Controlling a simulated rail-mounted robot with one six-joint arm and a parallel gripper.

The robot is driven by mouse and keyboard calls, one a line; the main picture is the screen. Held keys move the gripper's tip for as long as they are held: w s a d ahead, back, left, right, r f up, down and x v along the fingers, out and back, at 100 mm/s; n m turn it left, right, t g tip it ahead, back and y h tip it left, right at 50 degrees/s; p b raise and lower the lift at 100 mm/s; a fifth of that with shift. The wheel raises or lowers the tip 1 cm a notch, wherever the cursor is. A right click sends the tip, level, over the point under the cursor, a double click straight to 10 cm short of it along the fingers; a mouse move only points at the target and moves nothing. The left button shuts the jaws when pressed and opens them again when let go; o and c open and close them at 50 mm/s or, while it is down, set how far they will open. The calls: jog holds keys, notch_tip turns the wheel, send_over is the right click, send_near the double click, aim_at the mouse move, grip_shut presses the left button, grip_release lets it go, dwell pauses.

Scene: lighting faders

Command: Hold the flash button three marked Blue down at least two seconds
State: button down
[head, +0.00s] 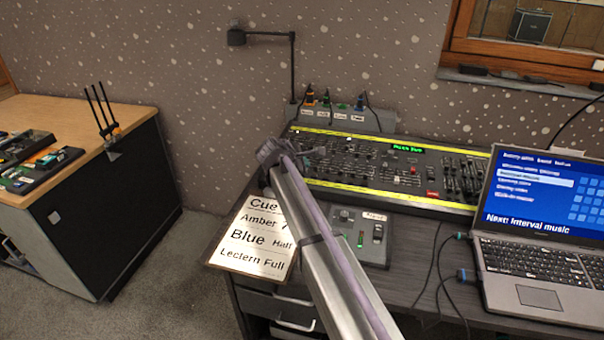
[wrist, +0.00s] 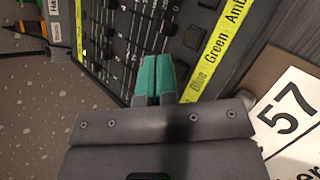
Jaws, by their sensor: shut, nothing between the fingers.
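The lighting console (head: 400,165) is a dark desk with yellow label strips. In the wrist view its near yellow strip (wrist: 215,50) runs diagonally and reads Blue, Green and Amb. Black square buttons lie along it; one button (wrist: 193,37) sits beside the Green label. My gripper (wrist: 157,80) has its green fingers shut together and empty, over the console beside the Blue label (wrist: 203,77). The fingers cover the spot where the Blue button would lie, and I cannot tell whether they touch it. In the head view my arm hides the fingertips.
A lamp (head: 290,60) and plugged cables (head: 325,100) stand behind.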

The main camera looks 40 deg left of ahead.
jog(key=shift+f, duration=0.1)
dwell(0.4)
jog(key=shift+f+b, duration=0.35)
jog(key=shift+b, duration=0.05)
jog(key=shift+f+b, duration=0.3)
jog(key=shift+b, duration=0.05)
dwell(0.3)
jog(key=shift+r, duration=0.15)
dwell(3.0)
jog(key=shift+r+p, duration=0.6)
jog(key=shift+p, duration=0.15)
jog(key=r+p, duration=0.5)
jog(key=shift+s+d, duration=0.1)
jog(key=shift+s, duration=0.1)
dwell(0.5)
